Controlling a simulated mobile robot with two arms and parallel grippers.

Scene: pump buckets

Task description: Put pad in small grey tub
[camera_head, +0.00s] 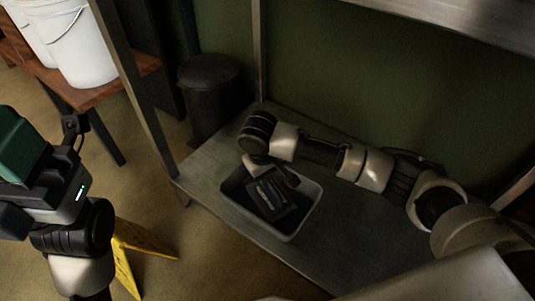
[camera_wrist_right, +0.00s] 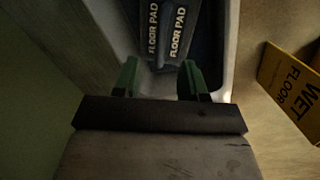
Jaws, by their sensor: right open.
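The small grey tub (camera_head: 308,213) stands on the metal shelf, and its pale wall also shows in the wrist view (camera_wrist_right: 239,45). Dark pads (camera_head: 277,197) with pale lettering lie inside it. In the wrist view, two lines reading "FLOOR PAD" show on the dark surface (camera_wrist_right: 169,45); I cannot tell whether this is one pad or two. My right gripper (camera_wrist_right: 158,70) is open, its green fingers apart at the near end of the pads, with nothing visibly held. My left gripper (camera_head: 22,145) is at the left edge, partly cut off; its jaws are unclear beside a dark green block.
A yellow wet-floor sign (camera_head: 135,245) stands on the floor left of the shelf (camera_head: 213,172). White buckets (camera_head: 80,45) stand on a wooden table at upper left. A dark bin (camera_head: 210,95) stands behind the shelf post. The shelf's right part lies under my right arm.

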